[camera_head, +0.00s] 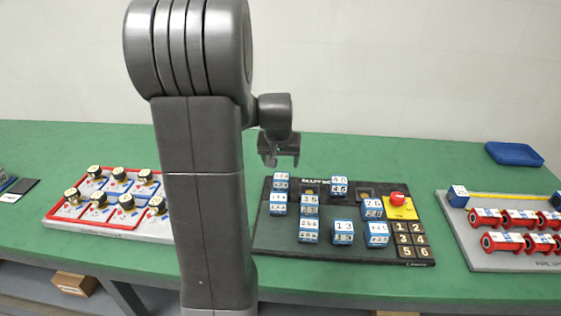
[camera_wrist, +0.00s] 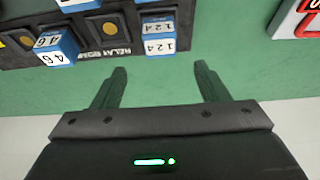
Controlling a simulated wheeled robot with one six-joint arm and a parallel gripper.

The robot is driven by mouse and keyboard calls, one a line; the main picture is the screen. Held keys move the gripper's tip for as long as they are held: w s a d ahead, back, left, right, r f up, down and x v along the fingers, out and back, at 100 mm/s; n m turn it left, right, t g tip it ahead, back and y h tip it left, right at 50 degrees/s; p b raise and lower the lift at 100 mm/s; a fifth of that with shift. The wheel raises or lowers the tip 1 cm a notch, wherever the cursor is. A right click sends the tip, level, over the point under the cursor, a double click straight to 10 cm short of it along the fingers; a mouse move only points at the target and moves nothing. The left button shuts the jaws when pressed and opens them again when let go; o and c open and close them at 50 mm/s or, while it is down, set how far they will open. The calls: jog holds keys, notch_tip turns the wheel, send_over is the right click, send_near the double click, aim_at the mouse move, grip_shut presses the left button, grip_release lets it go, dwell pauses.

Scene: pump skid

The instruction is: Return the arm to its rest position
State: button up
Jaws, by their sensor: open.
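My gripper (camera_head: 283,158) hangs at the end of my dark grey arm, above the back edge of the relay board. In the wrist view the two fingers of my gripper (camera_wrist: 158,80) are apart, with only green bench top between them. Nothing is held. My upper arm stands upright in the middle of the head view and hides part of the bench behind it.
The black relay board (camera_head: 270,240) carries several blue-and-white numbered blocks and a red button (camera_head: 398,198). A red-edged tray (camera_head: 60,222) with several knobs lies left. A grey pipe rack (camera_head: 480,262) and a blue tray (camera_head: 514,154) are right. The green bench (camera_head: 340,150) behind the board is clear.

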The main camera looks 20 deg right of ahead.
aim_at(282, 174)
jog(key=x, duration=1.2)
jog(key=shift+w+p, duration=0.1)
jog(key=shift+p, duration=0.25)
jog(key=shift+r, duration=1.6)
jog(key=shift+f, duration=0.15)
